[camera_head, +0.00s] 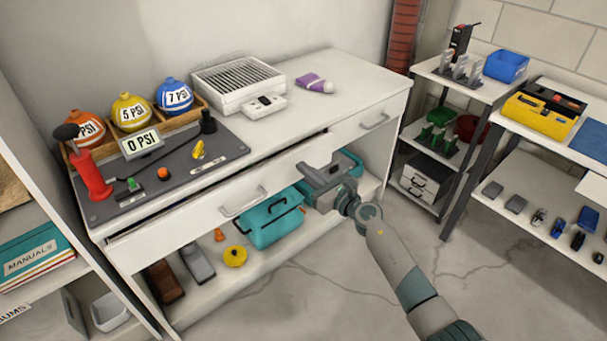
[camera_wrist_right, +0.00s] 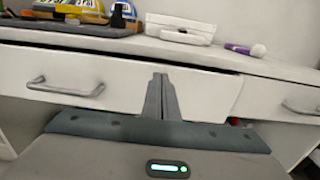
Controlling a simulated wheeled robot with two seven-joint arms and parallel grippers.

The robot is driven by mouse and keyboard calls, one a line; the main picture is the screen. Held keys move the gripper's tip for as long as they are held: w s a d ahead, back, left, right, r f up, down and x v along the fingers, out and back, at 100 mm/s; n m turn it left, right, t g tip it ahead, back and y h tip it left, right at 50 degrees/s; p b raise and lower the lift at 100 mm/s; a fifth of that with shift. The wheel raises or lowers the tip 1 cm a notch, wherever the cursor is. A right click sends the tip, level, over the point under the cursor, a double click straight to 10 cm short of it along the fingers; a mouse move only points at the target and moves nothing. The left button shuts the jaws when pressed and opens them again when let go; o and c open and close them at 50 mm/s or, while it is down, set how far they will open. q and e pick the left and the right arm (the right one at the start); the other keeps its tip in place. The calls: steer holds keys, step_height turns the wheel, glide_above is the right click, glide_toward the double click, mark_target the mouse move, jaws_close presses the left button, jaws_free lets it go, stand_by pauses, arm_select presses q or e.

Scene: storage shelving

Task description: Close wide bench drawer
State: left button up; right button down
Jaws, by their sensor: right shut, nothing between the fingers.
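The wide bench drawer (camera_head: 190,218) is a long white front with a metal handle under the bench top. It stands out a little, with a dark gap along its top edge. In the right wrist view the drawer front (camera_wrist_right: 125,88) fills the middle, with its handle at the left. My right gripper (camera_head: 308,168) is at the right part of the drawer front. Its fingers (camera_wrist_right: 160,82) are shut together and empty, pointing at the front to the right of the handle. I cannot tell whether they touch it. My left gripper is not in view.
A smaller drawer (camera_head: 372,120) is at the bench's right end. A teal toolbox (camera_head: 270,222) and a yellow round object (camera_head: 235,256) lie on the shelf below. The bench top holds pressure balls, a grey panel (camera_head: 150,180) and a white grille box (camera_head: 238,88). The floor in front is clear.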

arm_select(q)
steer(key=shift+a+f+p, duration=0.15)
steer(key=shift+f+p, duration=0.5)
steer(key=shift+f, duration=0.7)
arm_select(e)
steer(key=v, duration=1)
steer(key=shift+s+d, duration=0.1)
